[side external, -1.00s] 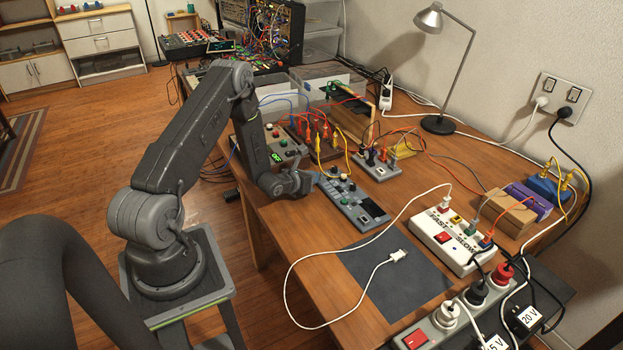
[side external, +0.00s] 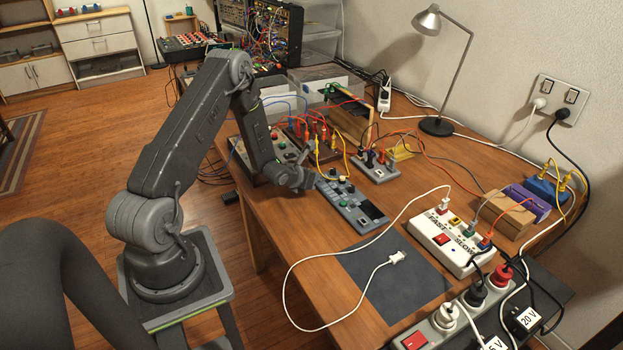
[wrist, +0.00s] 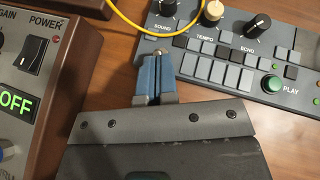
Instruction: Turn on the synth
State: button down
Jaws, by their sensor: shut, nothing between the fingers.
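My gripper (side external: 304,181) is shut and empty above the desk; its blue fingertips (wrist: 153,72) meet in the wrist view. A brown-grey box fills the left of the wrist view, with a black rocker switch (wrist: 33,54) under the word POWER and a green-lit display (wrist: 17,103) reading OFF. The fingertips are to the right of this switch, apart from it. A blue-grey synth (wrist: 196,62) with knobs, grey keys and a green PLAY button (wrist: 271,84) lies to the right of the fingertips. It also shows in the side view (side external: 349,203). My forearm hides part of the box there.
Patch cables and small modules (side external: 377,165) crowd the desk behind the synth. A yellow cable (wrist: 133,27) loops near the fingertips. Bare desk shows in front.

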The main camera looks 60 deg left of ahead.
jog(key=shift+w+r+m+g, duration=0.2)
jog(key=shift+w+g, duration=0.1)
jog(key=shift+g, duration=0.45)
jog(key=shift+w+r+m+g, duration=0.1)
jog(key=shift+w+r+g, duration=0.15)
jog(key=shift+g, duration=0.5)
jog(key=shift+w+r+g, duration=0.1)
jog(key=shift+w+g, duration=0.2)
jog(key=shift+g, duration=0.3)
jog(key=shift+r, duration=0.8)
jog(key=v, duration=0.7)
jog(key=shift+s+r, duration=0.2)
jog(key=shift+r, duration=0.05)
jog(key=shift+a, duration=0.1)
